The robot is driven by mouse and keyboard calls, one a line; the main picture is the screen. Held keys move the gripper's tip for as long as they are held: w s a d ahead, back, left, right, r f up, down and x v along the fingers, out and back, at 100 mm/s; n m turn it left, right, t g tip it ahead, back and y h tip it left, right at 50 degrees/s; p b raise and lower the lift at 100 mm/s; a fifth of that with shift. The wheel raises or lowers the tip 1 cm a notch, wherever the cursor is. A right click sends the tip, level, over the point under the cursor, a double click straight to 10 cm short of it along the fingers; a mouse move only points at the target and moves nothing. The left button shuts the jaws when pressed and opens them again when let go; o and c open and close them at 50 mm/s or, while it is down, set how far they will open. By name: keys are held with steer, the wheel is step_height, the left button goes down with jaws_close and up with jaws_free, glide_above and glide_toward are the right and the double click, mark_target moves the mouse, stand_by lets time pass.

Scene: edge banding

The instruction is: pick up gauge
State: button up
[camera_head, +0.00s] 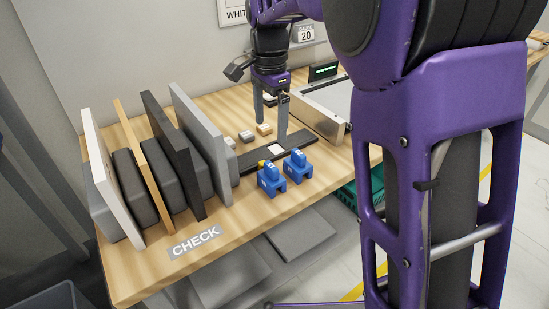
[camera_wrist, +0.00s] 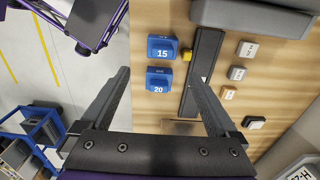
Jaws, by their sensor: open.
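Two blue gauges stand on the wooden bench in front of a dark flat bar (camera_head: 252,163). In the wrist view one gauge is marked 15 (camera_wrist: 162,47) and the other 20 (camera_wrist: 159,80). In the head view the 15 gauge (camera_head: 270,179) is on the left and the 20 gauge (camera_head: 297,167) on the right; their numbers are not readable there. My gripper (camera_head: 271,132) is open and empty, fingers pointing down, above and behind the gauges. In the wrist view the 20 gauge shows between the fingertips of my gripper (camera_wrist: 160,76), apart from both.
Upright panels (camera_head: 203,132) with grey blocks between them fill the bench's left side. Small pale blocks (camera_wrist: 236,73) lie beyond the bar. A metal-edged machine (camera_head: 318,113) stands right. The bench front near the CHECK label (camera_head: 194,242) is clear.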

mark_target(271, 174)
step_height(271, 174, down, 12)
steer(key=shift+r+b, duration=0.2)
steer(key=shift+b, duration=0.45)
steer(key=shift+w+d+f, duration=0.1)
steer(key=shift+w+f, duration=0.1)
steer(key=shift+f, duration=1.15)
steer(key=shift+w+f, duration=0.15)
steer(key=shift+f, duration=1.15)
steer(key=c, duration=1.1)
steer(key=shift+r, duration=0.1)
steer(key=shift+c, duration=0.2)
